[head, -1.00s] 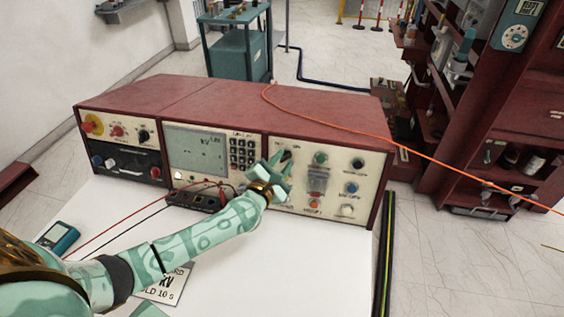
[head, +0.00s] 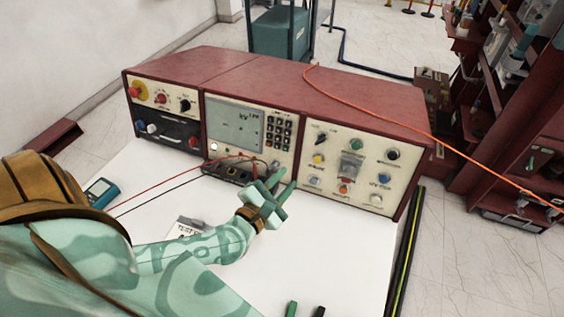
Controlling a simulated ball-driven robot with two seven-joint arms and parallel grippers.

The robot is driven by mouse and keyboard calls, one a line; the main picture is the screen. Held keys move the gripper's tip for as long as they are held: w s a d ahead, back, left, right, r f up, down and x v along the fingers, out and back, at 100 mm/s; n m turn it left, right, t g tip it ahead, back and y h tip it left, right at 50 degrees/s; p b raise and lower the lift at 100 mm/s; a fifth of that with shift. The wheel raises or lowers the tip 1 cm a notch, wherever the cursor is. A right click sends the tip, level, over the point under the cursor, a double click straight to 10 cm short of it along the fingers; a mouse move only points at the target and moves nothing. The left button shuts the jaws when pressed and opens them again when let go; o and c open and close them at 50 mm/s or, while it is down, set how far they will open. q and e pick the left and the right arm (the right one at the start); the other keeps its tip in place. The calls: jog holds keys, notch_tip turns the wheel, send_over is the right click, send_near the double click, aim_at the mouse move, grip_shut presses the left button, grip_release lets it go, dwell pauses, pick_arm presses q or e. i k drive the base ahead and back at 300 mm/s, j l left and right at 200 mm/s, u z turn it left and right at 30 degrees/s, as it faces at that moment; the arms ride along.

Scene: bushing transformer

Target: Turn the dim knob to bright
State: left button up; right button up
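The instrument console (head: 265,81) stands at the back of the white table. Its right-hand panel has a dark pointer knob (head: 321,138) at upper left and a black round knob (head: 393,154) at upper right. The labels are too small to read, so I cannot tell which knob is the dim knob. My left gripper (head: 284,182) is open and empty, its two fingers apart and pointing up toward the panel's lower left. It overlaps the console's lower edge in the picture and seems clear of the knobs. My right gripper is not identifiable in the head view.
A blue meter (head: 101,191) and a partly hidden sign card (head: 187,227) lie on the table (head: 330,245). Cut-off green and dark tips show at the bottom edge. An orange cable (head: 365,113) crosses the console.

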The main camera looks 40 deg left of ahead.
aim_at(275, 164)
jog(key=k, duration=1)
